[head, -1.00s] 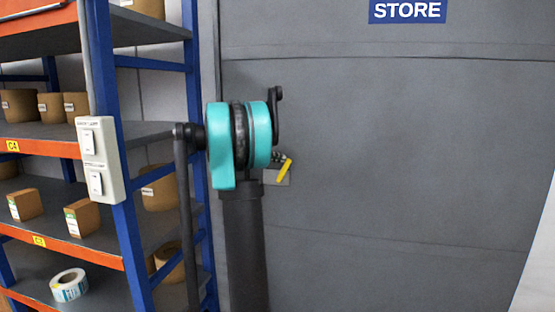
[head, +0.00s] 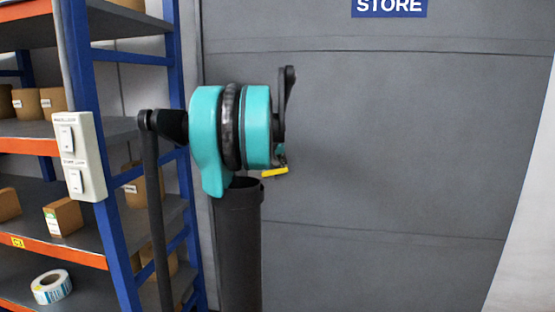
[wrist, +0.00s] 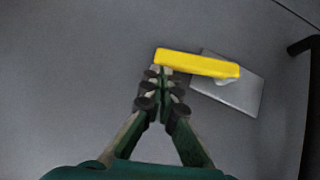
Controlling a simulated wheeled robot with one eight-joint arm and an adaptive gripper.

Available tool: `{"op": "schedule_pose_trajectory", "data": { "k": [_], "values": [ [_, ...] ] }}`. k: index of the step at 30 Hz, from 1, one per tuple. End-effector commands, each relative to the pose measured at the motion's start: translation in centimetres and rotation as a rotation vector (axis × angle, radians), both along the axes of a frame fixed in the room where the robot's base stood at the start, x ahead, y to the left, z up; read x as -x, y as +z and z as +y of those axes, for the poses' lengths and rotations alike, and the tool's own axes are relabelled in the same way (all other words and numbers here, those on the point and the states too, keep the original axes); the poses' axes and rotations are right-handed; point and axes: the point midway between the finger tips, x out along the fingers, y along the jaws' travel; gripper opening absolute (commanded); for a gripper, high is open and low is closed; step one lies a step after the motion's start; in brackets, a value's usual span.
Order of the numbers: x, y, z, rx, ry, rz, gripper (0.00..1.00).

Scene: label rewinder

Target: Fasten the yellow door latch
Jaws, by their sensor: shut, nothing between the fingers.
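The yellow door latch (head: 274,172) is on the grey door, to the right of my arm in the head view. Its handle lies nearly level there. In the wrist view the yellow latch handle (wrist: 198,63) crosses a metal plate (wrist: 235,98), which it partly hides. My gripper (wrist: 160,72) is shut and empty. Its fingertips are at the left end of the handle, just below it in the picture; I cannot tell for sure if they touch. In the head view my arm hides most of the gripper and the latch plate.
The grey door (head: 380,130) fills the middle, with a STORE sign (head: 389,6) at the top. A blue and orange shelf rack (head: 88,150) with boxes and a label roll (head: 51,287) stands at left. A white switch box (head: 80,157) is on its post.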

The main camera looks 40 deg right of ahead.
Motion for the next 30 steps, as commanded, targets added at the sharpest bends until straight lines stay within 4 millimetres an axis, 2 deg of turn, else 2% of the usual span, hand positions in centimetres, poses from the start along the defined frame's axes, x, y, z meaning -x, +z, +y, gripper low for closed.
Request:
{"op": "schedule_pose_trajectory", "data": {
  "k": [2, 12, 30],
  "values": [
    [0.4, -0.5, -0.4, -0.038, -0.003, -0.046, 0.00],
    [1.0, -2.2, -0.9, -0.031, 0.001, -0.036, 0.00],
    [1.2, -2.8, -1.0, -0.032, -0.001, -0.032, 0.00]
  ]
}}
